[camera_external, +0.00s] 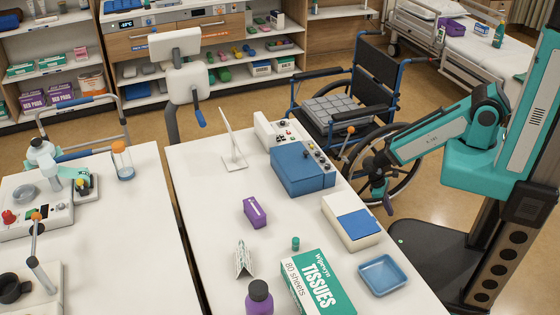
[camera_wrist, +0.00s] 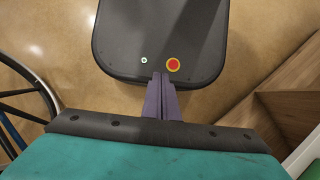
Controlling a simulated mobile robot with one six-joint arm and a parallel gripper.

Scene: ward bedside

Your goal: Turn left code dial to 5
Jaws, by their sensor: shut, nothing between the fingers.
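The left code dial cannot be picked out with certainty in either view. My gripper (camera_external: 388,206) hangs beyond the table's right edge, in front of the wheelchair's wheel and apart from the panel. In the wrist view its purple fingers (camera_wrist: 160,78) are together with nothing between them, above my own dark base.
The table (camera_external: 213,165) also bears a tablet stand (camera_external: 234,150), a purple box (camera_external: 255,211), a white box with a blue top (camera_external: 350,221), a tissue box (camera_external: 318,284) and a blue tray (camera_external: 384,275). A wheelchair (camera_external: 372,75) stands close behind my gripper.

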